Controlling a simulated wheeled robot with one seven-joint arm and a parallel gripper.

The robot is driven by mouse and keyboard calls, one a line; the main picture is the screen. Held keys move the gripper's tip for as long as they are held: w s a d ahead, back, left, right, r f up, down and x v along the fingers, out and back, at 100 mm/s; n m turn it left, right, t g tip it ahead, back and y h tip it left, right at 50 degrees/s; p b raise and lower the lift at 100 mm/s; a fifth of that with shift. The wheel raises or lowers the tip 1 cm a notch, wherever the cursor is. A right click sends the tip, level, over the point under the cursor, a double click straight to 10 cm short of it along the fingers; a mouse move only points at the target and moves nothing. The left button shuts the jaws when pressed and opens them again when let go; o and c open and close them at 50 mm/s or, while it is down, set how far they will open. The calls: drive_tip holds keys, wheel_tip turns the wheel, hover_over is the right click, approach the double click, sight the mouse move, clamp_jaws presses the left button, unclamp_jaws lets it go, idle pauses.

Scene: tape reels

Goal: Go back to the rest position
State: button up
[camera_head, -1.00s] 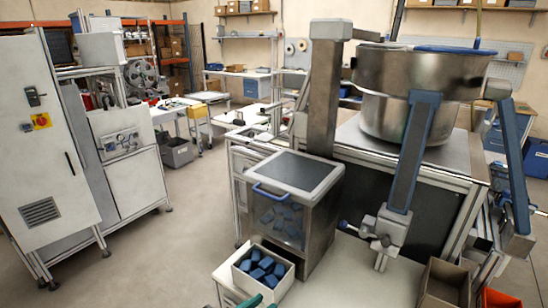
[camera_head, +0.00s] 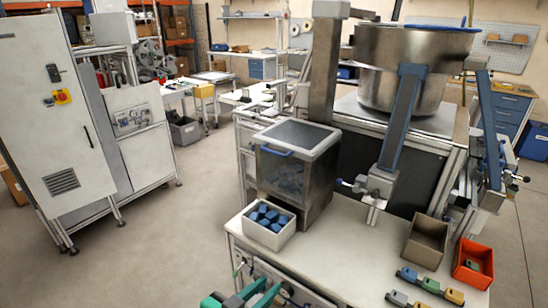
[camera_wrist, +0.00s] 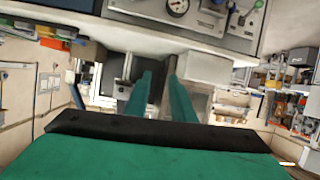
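My teal gripper (camera_head: 262,290) shows at the bottom edge of the head view, in front of the worktable's near edge. Most of my arm is out of the frame. In the wrist view my gripper's two teal fingers (camera_wrist: 161,80) stand apart with an empty gap between them. Nothing is held.
The worktable (camera_head: 330,245) bears a white bin of blue pieces (camera_head: 268,224), a clear-sided box (camera_head: 295,165), an empty brown bin (camera_head: 426,240), an orange bin (camera_head: 473,262) and several coloured blocks (camera_head: 430,284). A steel bowl (camera_head: 400,75) stands behind. Floor (camera_head: 150,260) at left is clear.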

drive_tip(key=s+f+n+t+y, duration=0.1)
drive_tip(key=s+f+n+y, duration=0.3)
drive_tip(key=f, duration=0.5)
drive_tip(key=s+f+n+t+y, duration=0.1)
drive_tip(key=s+f+n+y, duration=0.25)
drive_tip(key=s+f, duration=0.45)
drive_tip(key=s+d+m+t, duration=0.1)
drive_tip(key=s+d, duration=0.1)
drive_tip(key=s, duration=1.6)
drive_tip(key=shift+d+r+t, duration=0.15)
drive_tip(key=shift+r+t, duration=0.25)
drive_tip(key=shift+r, duration=0.05)
drive_tip(key=shift+s+m, duration=0.1)
drive_tip(key=shift+m, duration=0.15)
